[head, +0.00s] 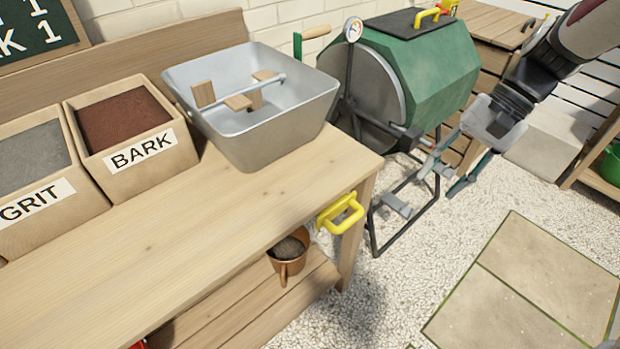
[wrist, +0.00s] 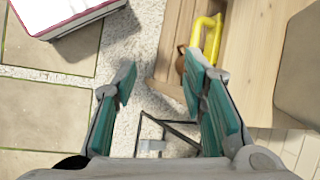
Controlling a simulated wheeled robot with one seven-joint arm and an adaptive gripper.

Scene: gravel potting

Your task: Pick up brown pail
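The brown pail (head: 289,257) holds dark gravel-like material and stands on the lower shelf of the wooden bench, below the tabletop's right end. In the wrist view only a small part of the brown pail (wrist: 180,62) shows, beside the yellow handle and partly hidden by a finger. My gripper (head: 447,180) is open and empty, in the air to the right of the bench and well apart from the pail. In the wrist view my gripper (wrist: 160,82) shows its two teal-padded fingers spread wide with nothing between them.
A yellow handle (head: 341,213) juts from the bench (head: 230,220) end above the pail. A green drum mixer (head: 425,70) on a dark metal stand is behind my gripper. A grey metal tub (head: 255,130) and a BARK box (head: 130,125) sit on the bench. Paving slabs (head: 530,285) at right are clear.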

